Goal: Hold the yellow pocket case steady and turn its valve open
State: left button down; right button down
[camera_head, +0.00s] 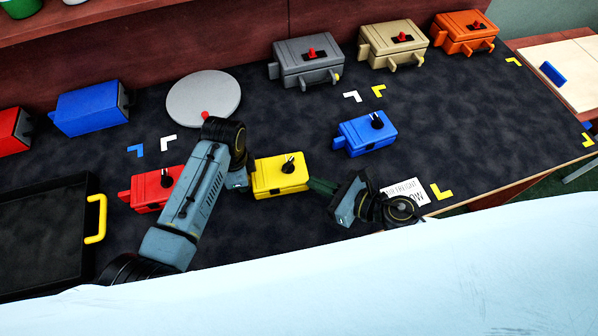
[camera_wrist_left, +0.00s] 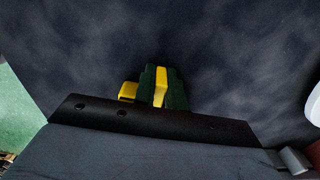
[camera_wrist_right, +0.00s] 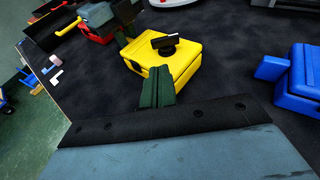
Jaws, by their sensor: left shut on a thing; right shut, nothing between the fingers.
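The yellow pocket case (camera_head: 280,177) lies on the dark mat at the front middle, with a black knob valve (camera_head: 289,161) on its top. The case also shows in the right wrist view (camera_wrist_right: 182,66), with the knob (camera_wrist_right: 167,42). My left gripper (camera_wrist_left: 162,82) is shut on a yellow part of the case, at its left side; my arm hides much of this in the head view. My right gripper (camera_head: 318,186) is shut and empty, just right of the case. In the right wrist view its fingers (camera_wrist_right: 157,84) overlap the case; I cannot tell whether they touch.
A red case (camera_head: 150,190) lies left behind my left arm. A blue case (camera_head: 365,133) lies behind right. A black tray (camera_head: 50,205) with a yellow handle stands at the left. A round grey disc (camera_head: 204,97) and grey, tan and orange cases are farther back.

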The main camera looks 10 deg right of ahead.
aim_at(283, 171)
jog(key=shift+r+x, duration=0.15)
jog(key=shift+x, duration=0.75)
jog(key=shift+r+x, duration=0.2)
jog(key=shift+x, duration=0.7)
jog(key=shift+r+x, duration=0.15)
jog(key=shift+x, duration=0.75)
jog(key=shift+a, duration=0.1)
